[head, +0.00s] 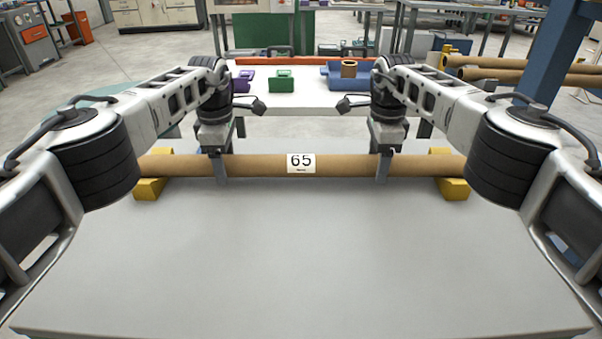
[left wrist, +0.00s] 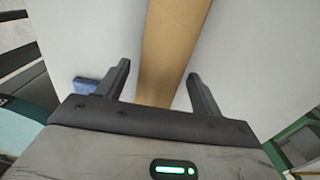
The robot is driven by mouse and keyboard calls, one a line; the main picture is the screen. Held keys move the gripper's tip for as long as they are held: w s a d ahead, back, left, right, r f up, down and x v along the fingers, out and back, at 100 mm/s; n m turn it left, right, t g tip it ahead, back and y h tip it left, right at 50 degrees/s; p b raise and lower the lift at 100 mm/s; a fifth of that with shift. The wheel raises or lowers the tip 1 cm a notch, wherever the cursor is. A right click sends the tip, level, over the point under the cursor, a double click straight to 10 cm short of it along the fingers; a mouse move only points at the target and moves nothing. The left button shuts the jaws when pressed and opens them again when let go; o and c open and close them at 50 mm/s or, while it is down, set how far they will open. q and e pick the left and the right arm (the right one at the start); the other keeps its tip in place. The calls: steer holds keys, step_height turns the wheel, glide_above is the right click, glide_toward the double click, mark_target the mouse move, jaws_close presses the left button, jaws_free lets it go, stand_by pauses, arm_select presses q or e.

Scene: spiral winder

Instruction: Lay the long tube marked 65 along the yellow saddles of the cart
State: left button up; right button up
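The long brown tube (head: 255,165) has a white label reading 65 at its middle. It lies across the cart (head: 300,255), level from left to right. Its ends sit at the yellow left saddle (head: 150,189) and yellow right saddle (head: 453,189), whose parts show in front of it. My left gripper (head: 220,170) straddles the tube left of the label. The left wrist view shows its two fingers (left wrist: 160,88) apart, with gaps beside the tube (left wrist: 168,50). My right gripper (head: 383,168) is over the tube right of the label; its far finger is hidden, so its opening is unclear.
The cart's grey top is bare in front of the tube. Behind stands a white table (head: 310,100) with a purple bin, a green bin (head: 280,82) and a blue bin (head: 337,78). More brown tubes (head: 535,78) lie on a rack at right, near a blue post (head: 550,50).

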arm_select(q)
steer(key=shift+r, duration=0.1)
arm_select(e)
steer(key=shift+r, duration=0.2)
arm_select(q)
step_height(320, 180, up, 12)
arm_select(e)
step_height(320, 180, up, 12)
steer(key=shift+f, duration=0.15)
stand_by(0.5)
arm_select(q)
steer(key=shift+s, duration=0.1)
arm_select(e)
steer(key=shift+s, duration=0.1)
